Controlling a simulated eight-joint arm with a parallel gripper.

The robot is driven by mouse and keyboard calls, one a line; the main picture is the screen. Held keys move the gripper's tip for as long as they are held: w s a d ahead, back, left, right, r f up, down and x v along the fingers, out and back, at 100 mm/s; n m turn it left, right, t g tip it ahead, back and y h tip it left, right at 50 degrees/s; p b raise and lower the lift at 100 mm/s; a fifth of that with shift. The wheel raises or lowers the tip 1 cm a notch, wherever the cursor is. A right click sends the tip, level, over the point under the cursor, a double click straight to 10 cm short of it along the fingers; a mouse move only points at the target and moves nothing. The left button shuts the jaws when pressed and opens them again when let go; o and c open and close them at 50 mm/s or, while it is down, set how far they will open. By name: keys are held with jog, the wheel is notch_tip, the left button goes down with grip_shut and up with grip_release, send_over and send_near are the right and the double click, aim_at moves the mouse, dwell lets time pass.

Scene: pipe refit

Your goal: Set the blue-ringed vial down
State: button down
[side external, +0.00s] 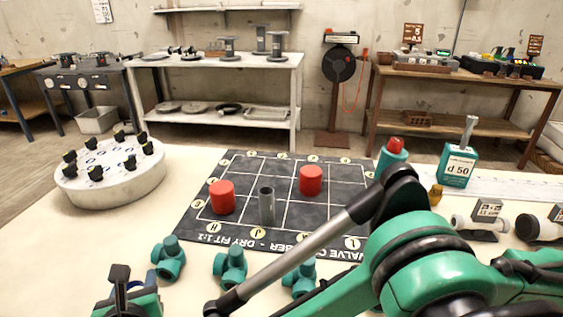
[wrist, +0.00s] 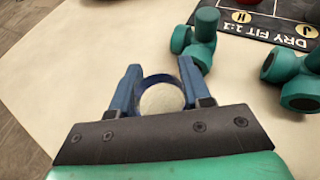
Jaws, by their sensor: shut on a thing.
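My gripper (wrist: 160,90) has its blue fingers on either side of a round, upright-looking thing with a dark bluish rim and a pale top, which I take to be the blue-ringed vial (wrist: 162,99). The fingers are shut on it, above or at the cream table; its height over the table cannot be told. In the side external view my gripper (side external: 124,288) is at the bottom left, near the table's front, and the vial cannot be made out clearly. A round white stand (side external: 110,187) with several black-topped vials and blue marks is at the table's left.
Several teal pipe fittings (side external: 168,259) stand right of my gripper; one also shows in the wrist view (wrist: 196,42). Behind them a black grid mat (side external: 245,175) holds two red cylinders (side external: 222,197) and a grey tube (side external: 266,206). Bare table lies between gripper and stand.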

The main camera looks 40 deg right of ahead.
jog(key=shift+c, duration=2)
grip_release()
